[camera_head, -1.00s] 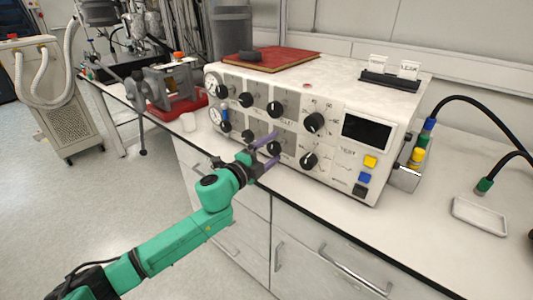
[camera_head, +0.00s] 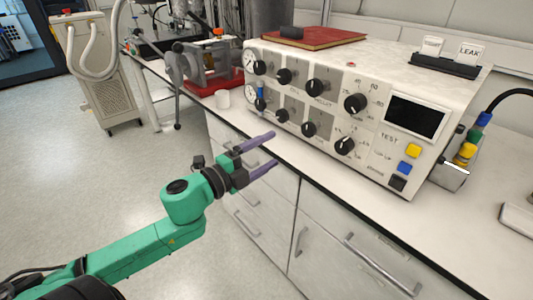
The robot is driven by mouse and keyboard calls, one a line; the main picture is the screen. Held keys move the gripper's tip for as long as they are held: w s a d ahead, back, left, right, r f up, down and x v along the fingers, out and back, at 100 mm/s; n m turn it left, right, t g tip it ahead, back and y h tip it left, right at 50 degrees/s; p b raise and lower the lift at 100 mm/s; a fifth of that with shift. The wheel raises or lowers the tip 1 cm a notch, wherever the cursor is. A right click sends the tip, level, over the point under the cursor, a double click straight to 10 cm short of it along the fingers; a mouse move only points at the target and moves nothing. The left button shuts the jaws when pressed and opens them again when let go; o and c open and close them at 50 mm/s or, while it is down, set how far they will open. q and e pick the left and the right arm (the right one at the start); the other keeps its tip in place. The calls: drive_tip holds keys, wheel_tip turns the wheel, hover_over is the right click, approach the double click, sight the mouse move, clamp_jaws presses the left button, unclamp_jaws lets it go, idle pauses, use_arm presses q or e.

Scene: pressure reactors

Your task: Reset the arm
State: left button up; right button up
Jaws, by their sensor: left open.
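My left arm is green and comes in from the lower left. My left gripper (camera_head: 268,153) has two purple fingers, spread apart with nothing between them. It hangs in front of the bench's front edge, below and left of the control box's lower knobs, and appears clear of the box. My right gripper is not in view. The white control box (camera_head: 375,143) with black knobs, a dark screen and yellow, blue and black buttons stands on the white bench top (camera_head: 468,245).
Drawers (camera_head: 345,245) are below.

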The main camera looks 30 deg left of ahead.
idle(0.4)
use_arm(q)
drive_tip(key=w+a+f+n+g+y+p, duration=0.25)
drive_tip(key=a+f+n+y, duration=0.4)
drive_tip(key=a+f, duration=0.7)
drive_tip(key=s+a+f+n+g+y+p, duration=0.1)
drive_tip(key=s+a+f+n+g, duration=0.15)
drive_tip(key=f, duration=0.45)
drive_tip(key=s+a+f+n+g+p, duration=0.1)
drive_tip(key=s+f+n, duration=0.1)
drive_tip(key=s+f, duration=0.35)
drive_tip(key=s+a+f+n+g+y+p, duration=0.1)
drive_tip(key=s+a+f+n, duration=0.1)
drive_tip(key=f, duration=0.7)
drive_tip(key=s+d+f+n+g+p, duration=0.2)
drive_tip(key=s+d+f+n+g, duration=0.1)
drive_tip(key=s+f, duration=0.75)
drive_tip(key=s+d+f+n+g+h, duration=0.1)
drive_tip(key=s+d+f, duration=0.3)
drive_tip(key=s, duration=0.5)
drive_tip(key=s+d+f+n+g+p, duration=0.1)
drive_tip(key=s+d+f+g, duration=0.3)
drive_tip(key=s+d, duration=0.3)
drive_tip(key=s+f, duration=0.1)
drive_tip(key=s, duration=0.2)
drive_tip(key=shift+d+f+g+h, duration=0.2)
drive_tip(key=shift+d+g+h, duration=0.1)
drive_tip(key=shift+d+h, duration=0.1)
